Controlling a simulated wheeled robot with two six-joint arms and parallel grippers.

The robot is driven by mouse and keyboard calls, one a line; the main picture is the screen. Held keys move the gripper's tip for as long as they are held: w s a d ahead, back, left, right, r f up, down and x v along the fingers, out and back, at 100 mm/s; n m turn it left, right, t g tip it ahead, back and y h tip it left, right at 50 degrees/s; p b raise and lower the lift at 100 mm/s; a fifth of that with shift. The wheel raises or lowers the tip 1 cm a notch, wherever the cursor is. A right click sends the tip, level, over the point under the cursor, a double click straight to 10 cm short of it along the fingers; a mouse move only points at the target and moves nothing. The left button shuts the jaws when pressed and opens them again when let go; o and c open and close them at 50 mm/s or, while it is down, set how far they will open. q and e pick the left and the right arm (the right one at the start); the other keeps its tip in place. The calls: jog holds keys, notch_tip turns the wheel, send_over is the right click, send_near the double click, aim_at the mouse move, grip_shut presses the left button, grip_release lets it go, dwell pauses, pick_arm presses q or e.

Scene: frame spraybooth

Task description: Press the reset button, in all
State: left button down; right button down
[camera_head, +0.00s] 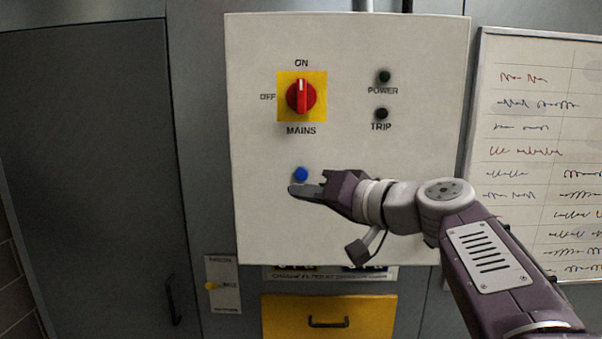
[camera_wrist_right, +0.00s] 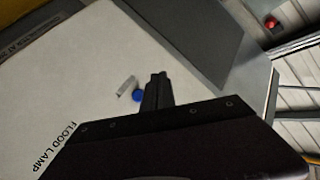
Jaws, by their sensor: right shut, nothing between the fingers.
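A blue round button (camera_head: 301,174) is on the pale control panel (camera_head: 255,215), below the mains switch; no label for it is readable. My right gripper (camera_head: 297,190) is shut and empty. Its fingertips appear just below the blue button in the head view; I cannot tell whether they touch the panel. In the right wrist view the button (camera_wrist_right: 137,96) shows just beside the shut fingers (camera_wrist_right: 158,82). My left gripper is not in view.
The red mains switch (camera_head: 301,96) on its yellow plate points up to ON. The power lamp (camera_head: 384,77) and trip lamp (camera_head: 381,114) look dark. A whiteboard (camera_head: 540,140) hangs right.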

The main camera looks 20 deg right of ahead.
aim_at(306, 178)
jog(key=shift+w+d+f+p, duration=0.1)
jog(key=shift+w+d+p, duration=0.45)
jog(key=shift+w, duration=0.9)
jog(key=shift+w+d+r+p, duration=0.1)
jog(key=shift+w+d+p, duration=0.2)
jog(key=shift+w+p, duration=0.8)
jog(key=shift+w+d+f+p, duration=0.15)
jog(key=shift+w+d, duration=0.3)
jog(key=shift+w, duration=1.4)
jog(key=shift+w, duration=0.1)
jog(key=shift+w+d, duration=0.15)
jog(key=shift+w, duration=0.15)
jog(key=shift+w+d, duration=0.15)
jog(key=shift+w, duration=0.3)
jog(key=shift+s, duration=0.1)
jog(key=shift+s+b, duration=0.35)
jog(key=shift+b, duration=0.15)
jog(key=shift+s+a, duration=0.3)
jog(key=shift+s, duration=0.15)
